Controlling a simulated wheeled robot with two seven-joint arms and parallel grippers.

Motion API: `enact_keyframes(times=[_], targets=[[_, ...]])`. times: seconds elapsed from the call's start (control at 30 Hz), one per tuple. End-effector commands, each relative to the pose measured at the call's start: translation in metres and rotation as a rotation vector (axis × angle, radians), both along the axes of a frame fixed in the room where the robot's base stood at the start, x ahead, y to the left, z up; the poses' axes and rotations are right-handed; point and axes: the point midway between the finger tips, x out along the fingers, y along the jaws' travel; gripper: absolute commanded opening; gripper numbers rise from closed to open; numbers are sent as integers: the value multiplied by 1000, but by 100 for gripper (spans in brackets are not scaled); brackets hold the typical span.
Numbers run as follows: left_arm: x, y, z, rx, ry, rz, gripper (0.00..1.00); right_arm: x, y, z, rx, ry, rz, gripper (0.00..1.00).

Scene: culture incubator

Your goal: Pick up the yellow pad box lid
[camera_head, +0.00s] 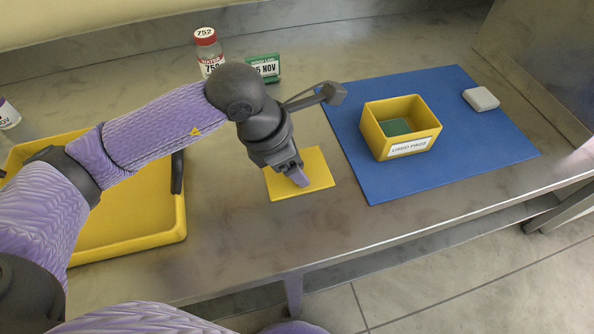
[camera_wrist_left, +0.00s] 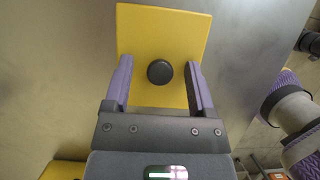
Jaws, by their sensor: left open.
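The yellow pad box lid (camera_head: 318,182) lies flat on the metal bench, just left of the blue mat. In the left wrist view the lid (camera_wrist_left: 160,30) shows with a round black knob (camera_wrist_left: 159,72) at its middle. My left gripper (camera_head: 298,178) is above the lid, pointing down, and hides part of it in the head view. In the left wrist view my left gripper (camera_wrist_left: 159,80) is open, with one finger on each side of the knob and a gap on both sides. My right gripper is not in view.
On the blue mat (camera_head: 450,120) stand an open yellow box (camera_head: 376,142) labelled "USED PADS" with a green pad (camera_head: 396,127) inside, and a pale block (camera_head: 481,98). A yellow tray (camera_head: 130,240) is at left. A red-capped bottle (camera_head: 208,52) and green box (camera_head: 264,67) stand behind.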

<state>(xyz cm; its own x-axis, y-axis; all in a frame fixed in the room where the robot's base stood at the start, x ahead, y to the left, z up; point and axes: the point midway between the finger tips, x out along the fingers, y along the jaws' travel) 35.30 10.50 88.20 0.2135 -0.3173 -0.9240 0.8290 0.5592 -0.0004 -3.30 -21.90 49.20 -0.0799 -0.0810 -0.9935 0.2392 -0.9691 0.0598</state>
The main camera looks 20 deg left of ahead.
Motion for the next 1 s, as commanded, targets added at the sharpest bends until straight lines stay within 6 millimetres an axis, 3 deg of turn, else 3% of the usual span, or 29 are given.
enact_keyframes(times=[0.13, 0.17, 0.4, 0.5, 0.8, 0.87, 1.0], targets=[[0, 0, 1, 1, -1, 0, 71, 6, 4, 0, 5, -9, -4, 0], [0, 0, 1, 1, -1, 0, 67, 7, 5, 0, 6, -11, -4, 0], [0, 0, 1, 0, 0, 0, 16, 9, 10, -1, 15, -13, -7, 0], [0, 0, 1, 0, 0, 1, 0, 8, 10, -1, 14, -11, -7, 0], [0, 0, 4, 1, -1, 0, 0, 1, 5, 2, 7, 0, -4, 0], [0, 0, 12, 0, -2, 1, 0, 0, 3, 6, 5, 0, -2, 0], [1, 0, 52, -1, -8, 0, 0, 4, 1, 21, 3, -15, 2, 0]])
